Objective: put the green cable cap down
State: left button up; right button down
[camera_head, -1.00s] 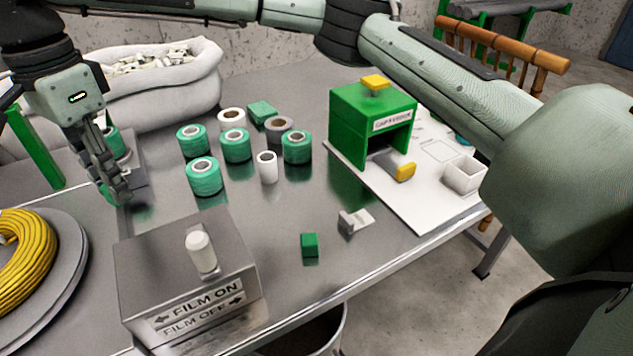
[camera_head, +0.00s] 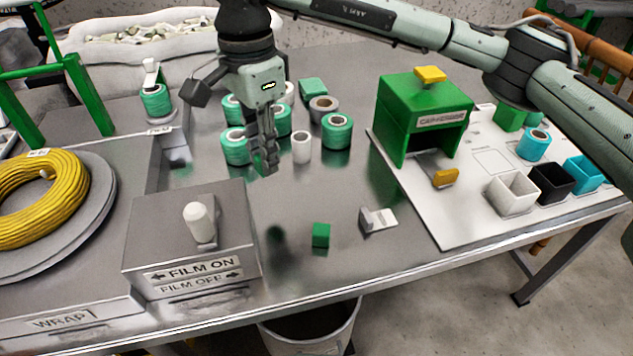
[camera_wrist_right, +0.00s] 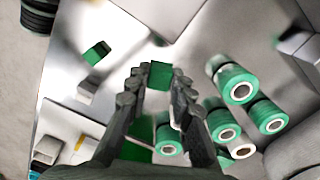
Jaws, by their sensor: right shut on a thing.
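My right gripper (camera_head: 265,165) hangs above the steel table, in front of the green rolls. In the right wrist view, its two fingers are shut on a small green cable cap (camera_wrist_right: 160,75) at their tips. In the head view I cannot clearly make out the held cap. A second small green block (camera_head: 321,235) lies on the table to the right of the gripper and nearer the front edge; it also shows in the wrist view (camera_wrist_right: 97,52). My left gripper is not in view.
Several green film rolls (camera_head: 337,131) and a white cylinder (camera_head: 301,147) stand close to the gripper. The film switch box (camera_head: 190,240) stands front left, and a small metal piece (camera_head: 378,220) lies right. A green box (camera_head: 420,118) stands on the white board. The front middle table is mostly clear.

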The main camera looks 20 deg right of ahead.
jog(key=d+f, duration=0.1)
jog(key=d, duration=0.1)
jog(key=d+f, duration=0.1)
jog(key=d, duration=0.1)
jog(key=d+f, duration=0.2)
jog(key=shift+d+p, duration=0.2)
jog(key=shift+p, duration=0.15)
notch_tip(320, 180, down, 4)
jog(key=shift+r+p, duration=0.15)
jog(key=shift+p, duration=0.15)
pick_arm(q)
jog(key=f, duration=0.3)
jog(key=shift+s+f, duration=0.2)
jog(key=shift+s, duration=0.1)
pick_arm(e)
jog(key=shift+f, duration=0.2)
